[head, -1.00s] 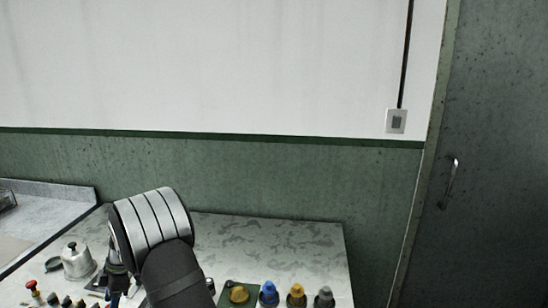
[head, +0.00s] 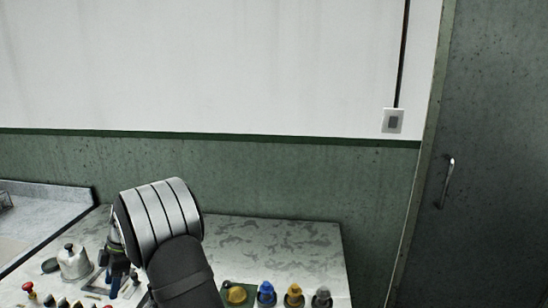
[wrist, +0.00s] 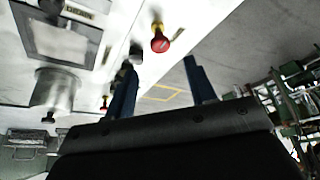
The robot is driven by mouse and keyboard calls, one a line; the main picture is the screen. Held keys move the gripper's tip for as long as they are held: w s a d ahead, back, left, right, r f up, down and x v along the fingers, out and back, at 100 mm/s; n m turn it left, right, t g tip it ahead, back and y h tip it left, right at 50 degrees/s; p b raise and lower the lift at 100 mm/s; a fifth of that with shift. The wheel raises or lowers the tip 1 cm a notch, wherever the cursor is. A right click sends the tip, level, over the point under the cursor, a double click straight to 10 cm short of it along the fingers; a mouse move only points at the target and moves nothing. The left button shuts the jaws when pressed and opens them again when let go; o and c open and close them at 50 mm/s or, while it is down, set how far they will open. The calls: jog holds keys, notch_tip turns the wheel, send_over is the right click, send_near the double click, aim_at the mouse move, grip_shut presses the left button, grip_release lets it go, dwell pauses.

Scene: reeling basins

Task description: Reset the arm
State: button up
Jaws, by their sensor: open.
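My arm reaches up from the bottom of the head view, with a silver banded joint and a dark link. My gripper (head: 118,277) is partly hidden behind that joint, over the left part of the worktop. In the wrist view, my gripper (wrist: 160,85) shows two blue fingers standing well apart with nothing between them. It is open and empty. A red knob (wrist: 160,42) lies beyond the fingertips in that view.
The speckled worktop (head: 285,240) carries a metal pot (head: 73,262), a red-topped button (head: 28,287), and blue (head: 266,293), yellow (head: 294,296) and grey (head: 322,298) knobs along its front. A green wall stands behind. The worktop's back right is clear.

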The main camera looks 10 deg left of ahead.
send_near(106, 307)
jog(key=x, duration=0.7)
jog(key=shift+s+d+f, duration=0.3)
jog(key=shift+s+f, duration=0.1)
jog(key=shift+s+a+f, duration=0.1)
jog(key=shift+f, duration=0.1)
jog(key=m+t+y, duration=0.1)
jog(key=m, duration=0.3)
jog(key=shift+s, duration=0.1)
jog(key=m+t, duration=0.2)
jog(key=m, duration=0.2)
jog(key=shift+s+m, duration=0.15)
jog(key=shift+m, duration=0.15)
jog(key=shift+s+m+t, duration=0.2)
jog(key=shift+m+t, duration=0.7)
jog(key=shift+m, duration=1.2)
jog(key=shift+s+m+t+h, duration=0.1)
jog(key=shift+m+t+h, duration=0.4)
jog(key=shift+m, duration=1.4)
jog(key=shift+m+t, duration=0.3)
